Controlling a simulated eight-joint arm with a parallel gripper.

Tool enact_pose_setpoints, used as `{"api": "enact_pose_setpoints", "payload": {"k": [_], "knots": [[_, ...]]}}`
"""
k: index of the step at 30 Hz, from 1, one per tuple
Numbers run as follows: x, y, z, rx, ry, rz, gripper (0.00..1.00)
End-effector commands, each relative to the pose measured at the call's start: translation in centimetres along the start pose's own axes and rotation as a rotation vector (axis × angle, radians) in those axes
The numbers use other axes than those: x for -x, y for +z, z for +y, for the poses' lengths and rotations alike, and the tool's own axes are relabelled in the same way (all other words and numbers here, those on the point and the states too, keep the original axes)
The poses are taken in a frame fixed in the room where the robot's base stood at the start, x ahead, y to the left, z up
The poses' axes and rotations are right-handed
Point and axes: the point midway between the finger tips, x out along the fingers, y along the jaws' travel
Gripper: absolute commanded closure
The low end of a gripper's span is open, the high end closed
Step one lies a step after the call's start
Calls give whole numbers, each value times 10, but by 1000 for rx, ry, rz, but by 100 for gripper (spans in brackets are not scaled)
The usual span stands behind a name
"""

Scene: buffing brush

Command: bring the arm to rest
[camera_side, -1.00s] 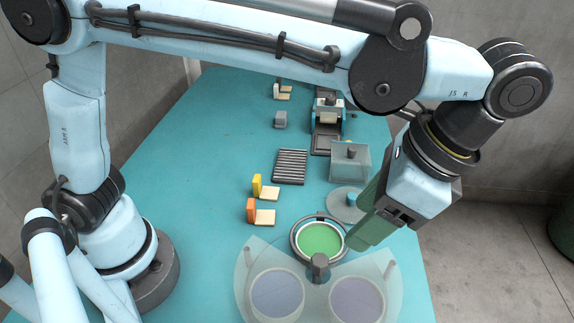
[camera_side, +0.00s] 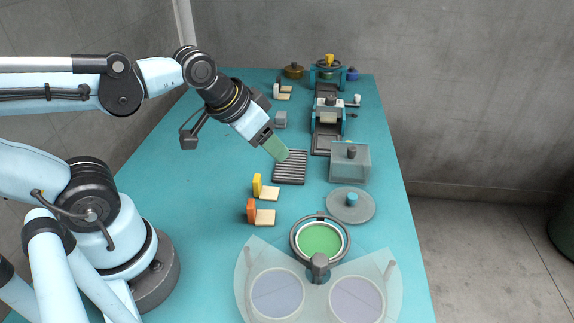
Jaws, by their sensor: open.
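The gap between the fingers is hard to make out from this side. My arm reaches in from the left over the teal table (camera_side: 205,195). I see no brush that I can name for sure.
A clear box (camera_side: 349,164), a grey disc (camera_side: 350,206), a green round dish (camera_side: 320,239) and a rolling device (camera_side: 327,115) line the right side. The table's left part is clear.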

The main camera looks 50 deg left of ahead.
Motion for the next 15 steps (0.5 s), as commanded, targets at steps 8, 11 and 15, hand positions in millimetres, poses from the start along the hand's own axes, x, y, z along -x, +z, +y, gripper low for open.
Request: {"api": "enact_pose_setpoints", "payload": {"k": [8,11,15], "knots": [[-2,4,-10,44,-17,46,45],[-2,4,-9,42,-17,45,45],[-2,4,-9,41,-16,44,45]]}}
